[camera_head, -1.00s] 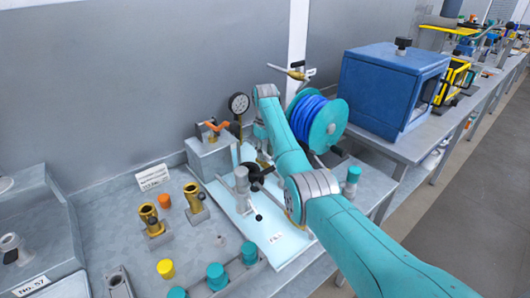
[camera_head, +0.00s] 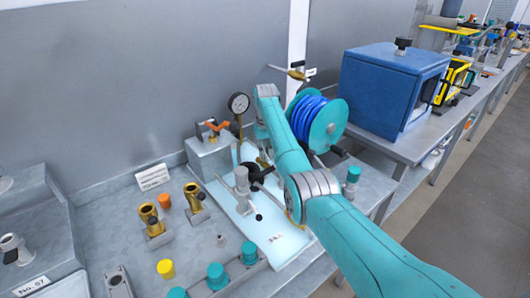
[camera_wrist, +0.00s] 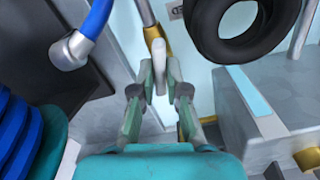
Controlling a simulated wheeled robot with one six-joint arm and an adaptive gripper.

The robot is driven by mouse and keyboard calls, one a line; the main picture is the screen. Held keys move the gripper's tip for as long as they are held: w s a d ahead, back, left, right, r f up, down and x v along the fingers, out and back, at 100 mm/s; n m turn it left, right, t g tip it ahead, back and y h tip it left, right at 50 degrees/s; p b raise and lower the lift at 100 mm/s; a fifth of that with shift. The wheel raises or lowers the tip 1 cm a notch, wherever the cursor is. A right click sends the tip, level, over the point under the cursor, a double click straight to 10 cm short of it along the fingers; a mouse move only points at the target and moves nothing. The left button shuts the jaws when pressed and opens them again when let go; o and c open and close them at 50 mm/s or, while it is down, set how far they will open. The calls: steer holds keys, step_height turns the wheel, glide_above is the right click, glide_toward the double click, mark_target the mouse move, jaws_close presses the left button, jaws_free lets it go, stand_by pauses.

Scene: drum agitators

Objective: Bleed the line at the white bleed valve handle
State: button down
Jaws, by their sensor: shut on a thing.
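The white bleed valve handle (camera_wrist: 157,62) is a pale, narrow lever in the middle of the wrist view, with a brass fitting (camera_wrist: 152,33) behind it. My gripper (camera_wrist: 160,78) has one finger on each side of it and is shut on the handle. In the head view, my gripper (camera_head: 263,150) is low behind my arm, near the pressure gauge. The handle cannot be made out clearly there. The fingers hide part of the handle in the wrist view.
A pressure gauge (camera_head: 238,103) stands just left of my wrist. A blue hose reel (camera_head: 322,124) is close on the right, beside a large blue box (camera_head: 393,85). A grey valve with a black knob (camera_head: 243,183) stands in front. Brass fittings (camera_head: 151,221) are at left.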

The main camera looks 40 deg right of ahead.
steer(key=m, duration=1.1)
steer(key=shift+m, duration=1.8)
steer(key=c, duration=1.2)
jaws_free()
steer(key=shift+r, duration=0.1)
step_height(320, 180, up, 12)
steer(key=shift+f, duration=0.1)
